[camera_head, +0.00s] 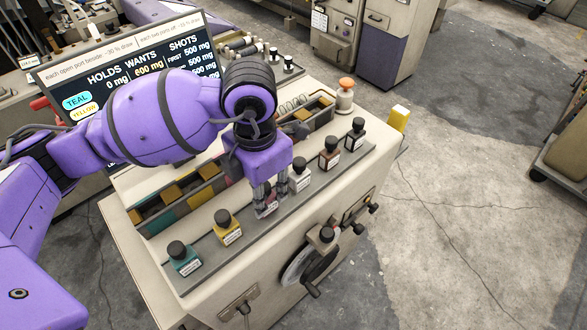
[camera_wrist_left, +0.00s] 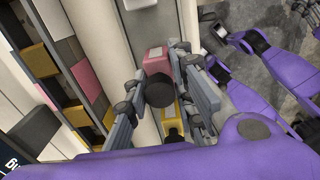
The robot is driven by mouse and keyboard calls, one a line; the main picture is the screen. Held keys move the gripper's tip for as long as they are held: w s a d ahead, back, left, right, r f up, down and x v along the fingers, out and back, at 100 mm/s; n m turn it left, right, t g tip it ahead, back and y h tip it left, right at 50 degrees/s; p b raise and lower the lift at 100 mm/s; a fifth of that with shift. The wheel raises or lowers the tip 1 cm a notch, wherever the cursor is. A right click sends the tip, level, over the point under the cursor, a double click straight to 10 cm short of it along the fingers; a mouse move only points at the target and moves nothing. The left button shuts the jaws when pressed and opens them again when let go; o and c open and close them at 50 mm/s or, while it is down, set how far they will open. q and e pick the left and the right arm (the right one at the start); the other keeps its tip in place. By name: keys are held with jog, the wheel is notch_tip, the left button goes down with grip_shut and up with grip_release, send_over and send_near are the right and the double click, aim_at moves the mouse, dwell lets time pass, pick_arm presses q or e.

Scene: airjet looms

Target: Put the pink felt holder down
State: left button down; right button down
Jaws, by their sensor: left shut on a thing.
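My left gripper (camera_head: 266,196) comes down over the row of holders on the machine's front ledge (camera_head: 205,273). It is shut on the pink felt holder (camera_head: 269,209), which stands in line between the yellow and white holders. In the left wrist view the pink holder (camera_wrist_left: 155,58) and its black knob (camera_wrist_left: 160,91) lie between the two fingers (camera_wrist_left: 168,90). The fingers and palm hide most of it in the head view. I cannot tell whether its base touches the ledge.
Teal (camera_head: 184,262) and yellow (camera_head: 228,233) holders stand left of it; white (camera_head: 300,180), brown (camera_head: 329,157) and black (camera_head: 354,138) ones stand right. Behind is a tray of coloured compartments (camera_head: 170,218) and a screen (camera_head: 180,45). A handwheel (camera_head: 305,265) sticks out in front.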

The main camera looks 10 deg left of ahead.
pick_arm(q)
jog(key=shift+f, duration=0.25)
jog(key=c, duration=1.5)
grip_release()
jog(key=shift+r, duration=0.2)
notch_tip(320, 180, up, 12)
jog(key=shift+r+p, duration=0.1)
jog(key=shift+p, duration=0.2)
